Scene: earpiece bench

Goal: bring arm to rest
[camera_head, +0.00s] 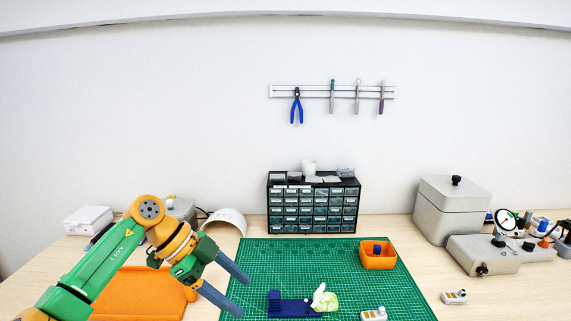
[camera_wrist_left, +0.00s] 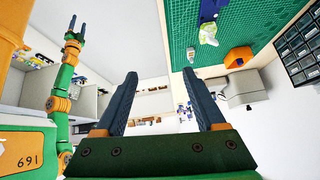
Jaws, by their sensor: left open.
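My left gripper (camera_head: 244,297) is open and empty, above the left edge of the green cutting mat (camera_head: 262,256). Its two dark fingers stand well apart in the left wrist view (camera_wrist_left: 160,73), with nothing between them. A dark blue stand (camera_head: 292,307) lies on the mat to the right of the gripper. A pale green and white piece (camera_head: 325,300) sits at the right end of the stand, apart from the gripper. My right gripper (camera_wrist_left: 78,24) shows small at the upper left of the left wrist view, its fingers apart and empty.
An orange bin (camera_head: 378,258) with a blue thing in it stands on the mat's far right. A drawer cabinet (camera_head: 312,210) stands at the back. The mat's middle is clear.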

